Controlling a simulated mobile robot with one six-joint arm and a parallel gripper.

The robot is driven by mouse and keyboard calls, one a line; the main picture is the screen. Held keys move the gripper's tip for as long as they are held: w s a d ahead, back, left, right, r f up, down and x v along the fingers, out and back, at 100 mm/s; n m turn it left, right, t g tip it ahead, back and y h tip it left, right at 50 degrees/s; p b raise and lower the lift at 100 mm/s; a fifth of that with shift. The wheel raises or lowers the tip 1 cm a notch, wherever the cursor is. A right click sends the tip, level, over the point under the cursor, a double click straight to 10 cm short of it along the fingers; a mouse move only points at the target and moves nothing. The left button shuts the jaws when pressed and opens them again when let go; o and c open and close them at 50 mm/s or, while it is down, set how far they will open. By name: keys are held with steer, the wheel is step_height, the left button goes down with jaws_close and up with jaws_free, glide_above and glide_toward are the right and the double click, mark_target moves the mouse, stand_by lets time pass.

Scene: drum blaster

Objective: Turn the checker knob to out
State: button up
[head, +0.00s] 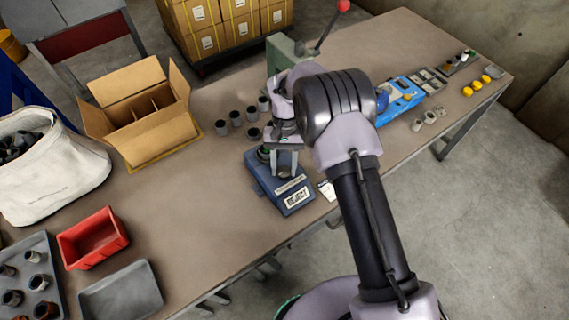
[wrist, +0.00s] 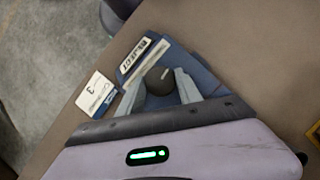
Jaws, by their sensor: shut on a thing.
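The checker (head: 291,197) is a blue box on the near edge of the bench, with a white label reading REJECT. Its round dark knob (wrist: 159,83) shows in the wrist view, with a short pale mark on its top towards the label side. My gripper (wrist: 160,86) has one grey finger on each side of the knob and is shut on it. In the head view my gripper (head: 284,168) points down onto the checker, and its fingers and wrist mostly hide the knob. Any position wording around the knob is not readable.
A white card (wrist: 97,94) lies beside the checker. Several grey cups (head: 236,118) stand behind it, near an open cardboard box (head: 147,120). A blue device (head: 401,101) lies right of my arm. A red bin (head: 93,238) is at left; bare bench lies between.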

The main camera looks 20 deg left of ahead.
steer(key=n+h+p, duration=0.1)
steer(key=n, duration=0.2)
steer(key=shift+s+a+n, duration=0.1)
steer(key=shift+n, duration=0.3)
steer(key=n+h, duration=0.1)
steer(key=n, duration=0.1)
steer(key=n+t+p, duration=0.1)
steer(key=n, duration=0.1)
steer(key=shift+a+n+t+h, duration=0.1)
steer(key=shift+n+t+h, duration=0.2)
steer(key=shift+h, duration=0.1)
steer(key=n+t+p, duration=0.1)
steer(key=n, duration=0.3)
steer(key=shift+s+h, duration=0.15)
steer(key=shift+h, duration=0.15)
steer(key=shift+s+n+t+p, duration=0.1)
steer(key=shift+n+t+p, duration=0.15)
steer(key=shift+n+t, duration=0.5)
steer(key=shift+n+t+p, duration=0.2)
steer(key=shift+n+t, duration=0.05)
steer(key=shift+n, duration=0.9)
steer(key=o, duration=1.3)
steer(key=shift+o, duration=0.2)
steer(key=shift+a+r, duration=0.1)
